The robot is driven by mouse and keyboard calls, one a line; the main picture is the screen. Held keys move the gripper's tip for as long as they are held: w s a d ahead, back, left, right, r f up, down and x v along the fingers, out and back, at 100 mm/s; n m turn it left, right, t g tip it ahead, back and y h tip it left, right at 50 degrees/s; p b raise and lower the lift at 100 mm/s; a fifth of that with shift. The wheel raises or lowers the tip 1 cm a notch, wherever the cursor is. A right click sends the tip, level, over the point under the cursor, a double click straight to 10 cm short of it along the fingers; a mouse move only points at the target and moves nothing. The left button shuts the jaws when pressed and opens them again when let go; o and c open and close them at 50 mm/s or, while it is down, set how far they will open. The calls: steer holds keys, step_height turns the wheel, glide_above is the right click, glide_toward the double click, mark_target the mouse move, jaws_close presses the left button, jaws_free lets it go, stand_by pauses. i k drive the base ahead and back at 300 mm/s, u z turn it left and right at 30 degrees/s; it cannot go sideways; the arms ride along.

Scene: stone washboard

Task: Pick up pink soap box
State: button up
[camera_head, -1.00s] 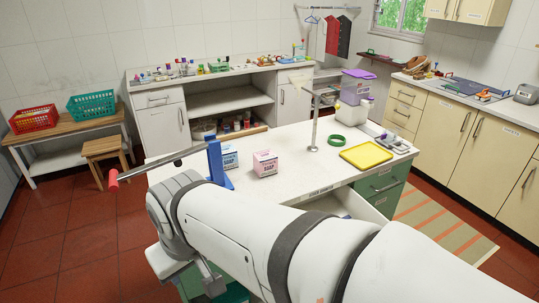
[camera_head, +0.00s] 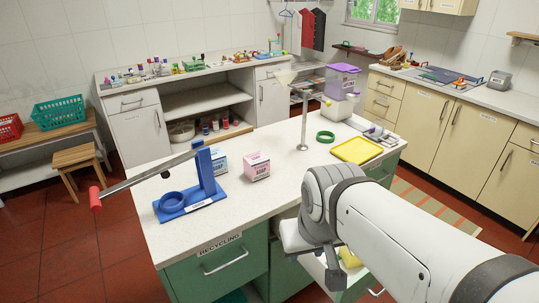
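The pink soap box (camera_head: 256,166) stands upright on the white top of the island counter (camera_head: 285,190), with its printed front toward me. It is fully visible. My arm crosses the lower right, to the right of the box. The end of the arm points down in front of the counter's edge, and part of my gripper (camera_head: 334,272) seems to show below it. Its fingertips cannot be made out, so I cannot tell whether it is open or shut. The pink box stands apart from my arm.
A blue soap box (camera_head: 220,162) stands just left, partly behind a blue stand (camera_head: 190,198) with a long red-handled lever. A metal post (camera_head: 304,130), green ring (camera_head: 326,137) and yellow tray (camera_head: 357,150) are to the right. The counter before the pink box is clear.

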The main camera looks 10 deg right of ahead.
mark_target(257, 166)
steer(key=u, duration=0.05)
steer(key=i, duration=1)
steer(key=z, duration=0.1)
